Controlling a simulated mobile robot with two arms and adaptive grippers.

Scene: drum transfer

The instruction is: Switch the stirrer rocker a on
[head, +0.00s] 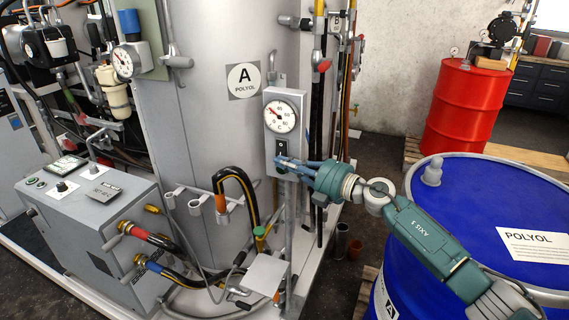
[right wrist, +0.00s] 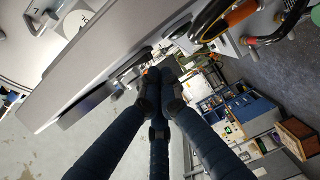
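The stirrer rocker (head: 281,147) is a small black switch on a grey box (head: 271,124) below a round dial (head: 281,116), on the tank marked A POLYOL. Its on or off position is too small to tell. My right gripper (head: 281,161) reaches in from the right, with its fingertips at the lower part of the switch; I cannot tell whether they touch it. In the right wrist view the dark fingers (right wrist: 160,78) come together at their tips, close to the grey box's face, with nothing visible between them. My left gripper is not in view.
A blue drum (head: 480,215) labelled POLYOL stands at the right, under my right arm. A red drum (head: 467,105) stands behind it. A grey control unit (head: 90,205) with hoses stands at the left. A small grey plate (head: 266,272) sits below the switch box.

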